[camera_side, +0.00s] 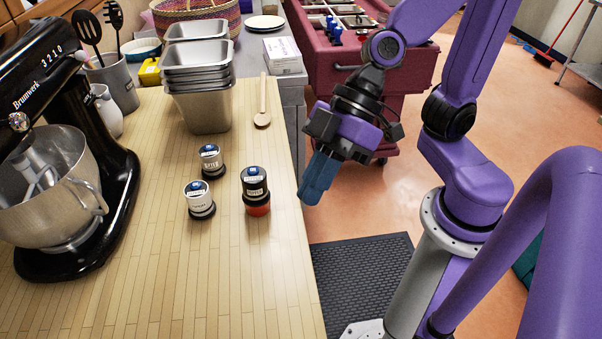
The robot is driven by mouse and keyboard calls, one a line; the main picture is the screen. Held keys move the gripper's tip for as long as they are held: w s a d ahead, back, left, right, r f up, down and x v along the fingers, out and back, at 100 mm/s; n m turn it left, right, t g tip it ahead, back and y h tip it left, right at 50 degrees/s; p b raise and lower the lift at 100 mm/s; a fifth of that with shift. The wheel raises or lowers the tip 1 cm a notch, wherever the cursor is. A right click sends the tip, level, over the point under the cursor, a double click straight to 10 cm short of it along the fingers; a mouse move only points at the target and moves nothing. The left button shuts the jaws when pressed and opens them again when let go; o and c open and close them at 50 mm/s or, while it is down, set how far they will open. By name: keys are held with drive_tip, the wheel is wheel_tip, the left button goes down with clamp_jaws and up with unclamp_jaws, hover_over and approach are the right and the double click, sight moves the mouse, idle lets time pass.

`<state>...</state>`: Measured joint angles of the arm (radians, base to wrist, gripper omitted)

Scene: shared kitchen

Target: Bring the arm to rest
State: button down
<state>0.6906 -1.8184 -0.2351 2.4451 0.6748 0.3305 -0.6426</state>
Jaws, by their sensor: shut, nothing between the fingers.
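My gripper (311,198) hangs just off the right edge of the wooden counter (220,290), above the floor side. Its blue fingers point down and are shut with nothing between them. The purple arm is folded back to the right of the counter. The gripper is apart from the jars, to the right of the black-lidded jar with red contents (256,207).
Two more small jars, one at the front (200,203) and one behind (211,160), stand on the counter. A stand mixer (70,170) is at left. Stacked metal pans (198,85) and a wooden spoon (263,105) are behind. A maroon cart (360,70) stands beyond the arm.

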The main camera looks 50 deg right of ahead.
drive_tip(key=s+d+f+h, duration=0.1)
drive_tip(key=d+h, duration=0.1)
drive_tip(key=d, duration=0.3)
drive_tip(key=s+d+f+h, duration=0.1)
drive_tip(key=d+f+h, duration=0.1)
drive_tip(key=d, duration=0.3)
drive_tip(key=s+d+f+m+h, duration=0.1)
drive_tip(key=d+h, duration=0.2)
drive_tip(key=d, duration=0.3)
drive_tip(key=shift+s+f+g+h, duration=0.3)
drive_tip(key=shift+g, duration=0.1)
